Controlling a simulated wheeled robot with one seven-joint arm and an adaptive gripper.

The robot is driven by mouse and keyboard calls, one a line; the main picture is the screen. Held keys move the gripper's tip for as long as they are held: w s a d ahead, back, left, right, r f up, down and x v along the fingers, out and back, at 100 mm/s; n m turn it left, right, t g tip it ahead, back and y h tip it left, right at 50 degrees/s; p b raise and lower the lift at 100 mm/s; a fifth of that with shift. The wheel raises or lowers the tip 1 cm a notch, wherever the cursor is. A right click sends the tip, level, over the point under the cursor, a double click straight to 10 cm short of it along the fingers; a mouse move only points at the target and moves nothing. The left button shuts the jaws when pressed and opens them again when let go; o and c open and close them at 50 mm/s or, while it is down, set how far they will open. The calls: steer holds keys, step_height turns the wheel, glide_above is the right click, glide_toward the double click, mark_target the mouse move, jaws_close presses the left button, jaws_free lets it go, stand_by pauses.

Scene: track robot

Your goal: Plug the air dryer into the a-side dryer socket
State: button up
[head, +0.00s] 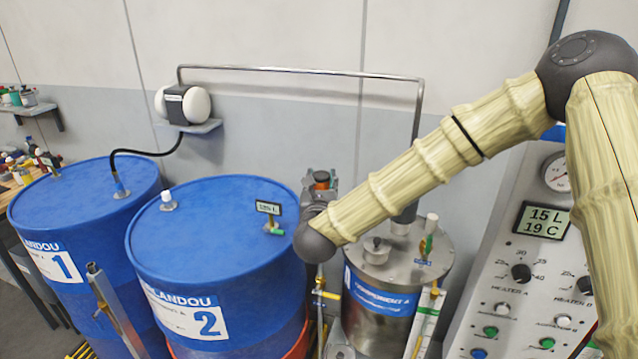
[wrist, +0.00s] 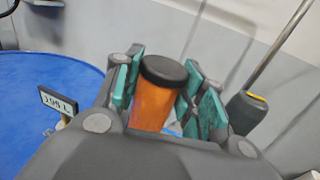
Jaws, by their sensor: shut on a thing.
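My gripper (wrist: 163,88) is shut on an orange cylinder with a black cap, which looks like the air dryer (wrist: 160,103). Its teal pads stand on both sides of the dryer, and its lower end is hidden by my gripper body. In the head view my gripper (head: 321,186) holds the dryer (head: 322,178) up between blue drum 2 and the steel component A tank, partly behind my arm. I cannot tell which fitting is the a-side dryer socket. The tank lid (head: 372,256) carries several fittings, partly covered by my arm.
Blue drum 2 (head: 215,235) has a white fitting and a small display on top. Blue drum 1 (head: 90,200) has a black hose. A metal pipe (head: 300,70) runs along the wall down towards the tank. A control panel (head: 510,270) stands at the right.

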steer(key=shift+s+f+b, duration=0.1)
steer(key=shift+f+b, duration=0.05)
steer(key=shift+b, duration=0.35)
steer(key=shift+f+b, duration=0.3)
steer(key=shift+f, duration=0.05)
step_height(320, 180, down, 5)
steer(key=b, duration=0.4)
steer(key=shift+r+b, duration=0.1)
steer(key=shift+b, duration=0.25)
steer(key=shift+a+b, duration=0.1)
steer(key=shift+b, duration=1.5)
stand_by(1.0)
steer(key=shift+f+b, duration=1.3)
steer(key=shift+f, duration=0.1)
stand_by(0.4)
steer(key=o, duration=1.2)
steer(key=shift+s, duration=0.15)
